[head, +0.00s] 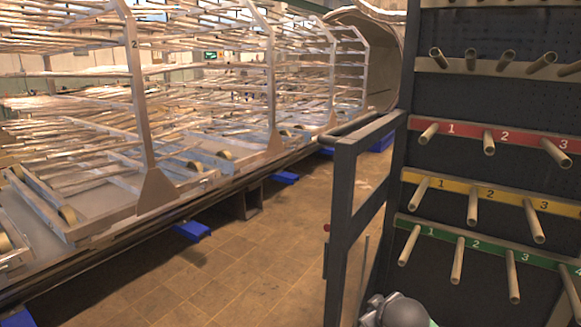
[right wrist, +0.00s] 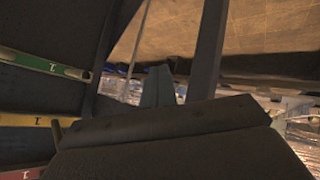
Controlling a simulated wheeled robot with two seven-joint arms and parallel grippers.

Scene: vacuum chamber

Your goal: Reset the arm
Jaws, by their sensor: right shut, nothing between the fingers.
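My right gripper (right wrist: 158,86) shows in the right wrist view as dark grey parts in the lower middle, narrowing to a tip. It is shut with nothing held. In the head view a grey rounded part of my arm shows at the bottom edge, in front of the dark rack (head: 480,95). The gripper's fingers cannot be made out in the head view. My left gripper is in neither view.
The rack carries red (head: 515,139), yellow (head: 508,195) and green (head: 490,242) numbered strips with pegs. A grey frame (head: 343,220) stands at its left side. A long metal shelf structure (head: 150,140) fills the left. Tiled floor (head: 250,265) between them is clear.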

